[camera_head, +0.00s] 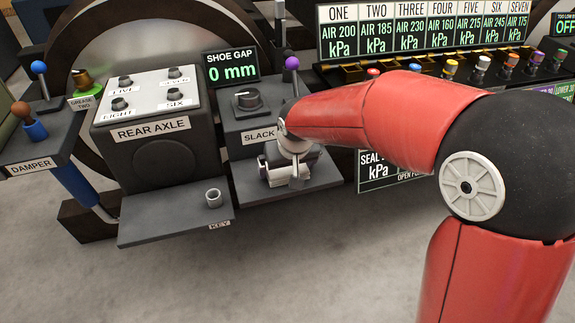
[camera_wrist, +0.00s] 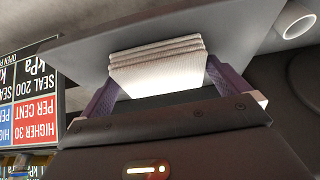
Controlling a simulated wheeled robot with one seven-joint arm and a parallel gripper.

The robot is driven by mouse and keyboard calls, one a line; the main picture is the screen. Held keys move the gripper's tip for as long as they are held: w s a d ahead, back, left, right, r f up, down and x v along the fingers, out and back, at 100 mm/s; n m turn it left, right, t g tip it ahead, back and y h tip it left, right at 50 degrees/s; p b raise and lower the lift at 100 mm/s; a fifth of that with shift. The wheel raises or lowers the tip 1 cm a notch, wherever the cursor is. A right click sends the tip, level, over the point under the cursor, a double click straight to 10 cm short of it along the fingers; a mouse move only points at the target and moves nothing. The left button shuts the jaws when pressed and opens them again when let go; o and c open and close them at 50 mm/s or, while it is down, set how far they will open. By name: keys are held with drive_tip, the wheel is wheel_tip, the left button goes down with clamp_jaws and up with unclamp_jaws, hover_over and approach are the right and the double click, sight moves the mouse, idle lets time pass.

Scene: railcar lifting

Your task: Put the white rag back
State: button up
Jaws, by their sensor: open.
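The white rag (camera_wrist: 157,66) is a folded, layered pad in the wrist view. It lies on the dark shelf (camera_wrist: 85,45) below the SLACK box (camera_head: 258,112). My gripper (camera_wrist: 161,72) has its two purple fingers spread, one on each side of the rag. A gap shows by the right finger; the left finger is very near the rag's edge, and I cannot tell if it touches. In the head view my gripper (camera_head: 286,176) is low over that shelf, and it hides most or all of the rag.
A REAR AXLE box (camera_head: 153,152) stands left, with a shelf labelled KEY (camera_head: 165,222) holding a grey ring-like socket (camera_head: 213,198). A purple-knobbed lever (camera_head: 292,63) rises close behind my wrist. A SEAL panel (camera_head: 378,172) is right of the rag's shelf. The floor in front is clear.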

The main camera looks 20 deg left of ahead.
drive_tip(key=v, duration=1.2)
drive_tip(key=s+d+r+m+t+h, duration=0.1)
drive_tip(key=s+d+m, duration=0.15)
drive_tip(key=d, duration=0.65)
drive_tip(key=s+d+r+m+h, duration=0.15)
drive_tip(key=s+d, duration=0.25)
drive_tip(key=d, duration=0.5)
drive_tip(key=s+d+f+m, duration=0.2)
drive_tip(key=s+d+f, duration=0.1)
drive_tip(key=s+d, duration=0.6)
drive_tip(key=shift+s+t+p, duration=0.4)
drive_tip(key=shift+s, duration=0.05)
